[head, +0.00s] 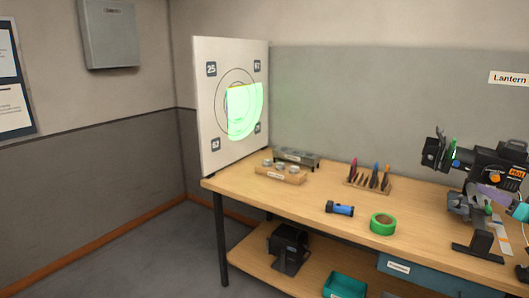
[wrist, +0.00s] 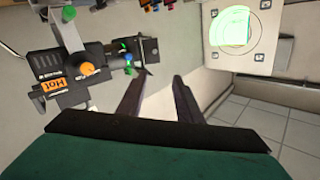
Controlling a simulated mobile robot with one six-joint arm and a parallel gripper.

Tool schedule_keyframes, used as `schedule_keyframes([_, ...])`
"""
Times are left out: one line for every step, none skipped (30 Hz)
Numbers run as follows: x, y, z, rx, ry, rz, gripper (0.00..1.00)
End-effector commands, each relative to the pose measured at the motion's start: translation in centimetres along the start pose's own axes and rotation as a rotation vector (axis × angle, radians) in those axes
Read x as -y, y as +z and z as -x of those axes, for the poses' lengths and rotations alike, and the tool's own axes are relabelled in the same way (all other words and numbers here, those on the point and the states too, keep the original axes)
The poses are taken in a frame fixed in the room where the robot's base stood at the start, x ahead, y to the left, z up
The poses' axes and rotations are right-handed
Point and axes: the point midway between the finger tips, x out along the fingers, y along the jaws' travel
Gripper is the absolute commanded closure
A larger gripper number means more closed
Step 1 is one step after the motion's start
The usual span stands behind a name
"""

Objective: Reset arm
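My gripper (wrist: 162,76) shows in the wrist view as two dark fingers with a clear gap between them and nothing held. The black lantern (wrist: 62,78), with an orange knob and a "Hot" label, lies left of the fingers in the wrist view, apart from them. In the head view the lantern (head: 497,165) stands at the right end of the bench. Grey and teal parts beside it may be my arm; I cannot tell clearly. A green patch of light (head: 244,110) falls on the white target board (head: 205,118).
The wooden bench (head: 290,205) carries a blue torch (head: 340,208), a green tape roll (head: 383,223), a rack of coloured tools (head: 368,180) and a small wooden holder (head: 281,174). The lower shelf holds a black lamp (head: 289,248) and a teal bin (head: 345,286). Floor at left is clear.

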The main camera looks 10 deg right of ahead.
Motion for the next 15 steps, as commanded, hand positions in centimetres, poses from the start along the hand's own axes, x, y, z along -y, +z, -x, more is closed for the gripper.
schedule_keyframes([0.3, 0.2, -0.5, 0.003, -0.007, -0.001, 0.68])
schedule_keyframes([0.5, 0.5, -0.8, 0.006, -0.011, -0.003, 0.68])
schedule_keyframes([0.7, 0.7, -1.2, 0.008, -0.017, -0.005, 0.68])
schedule_keyframes([0.9, 1.0, -1.6, 0.011, -0.022, -0.007, 0.68])
schedule_keyframes([1.2, 1.3, -2.0, 0.014, -0.027, -0.01, 0.68])
schedule_keyframes([1.4, 1.7, -2.5, 0.018, -0.034, -0.013, 0.68])
schedule_keyframes([1.7, 2.1, -2.9, 0.022, -0.04, -0.016, 0.68])
schedule_keyframes([1.9, 2.5, -3.3, 0.026, -0.045, -0.019, 0.68])
schedule_keyframes([2.3, 3.0, -3.9, 0.031, -0.054, -0.023, 0.68])
schedule_keyframes([2.6, 3.5, -4.4, 0.036, -0.061, -0.027, 0.68])
schedule_keyframes([2.8, 4.0, -4.9, 0.04, -0.068, -0.031, 0.68])
schedule_keyframes([3.3, 4.7, -5.6, 0.047, -0.077, -0.037, 0.68])
schedule_keyframes([3.6, 5.3, -6.3, 0.053, -0.086, -0.043, 0.68])
schedule_keyframes([4.0, 6.0, -6.8, 0.059, -0.094, -0.048, 0.68])
schedule_keyframes([4.6, 7.1, -7.8, 0.069, -0.108, -0.057, 0.68])
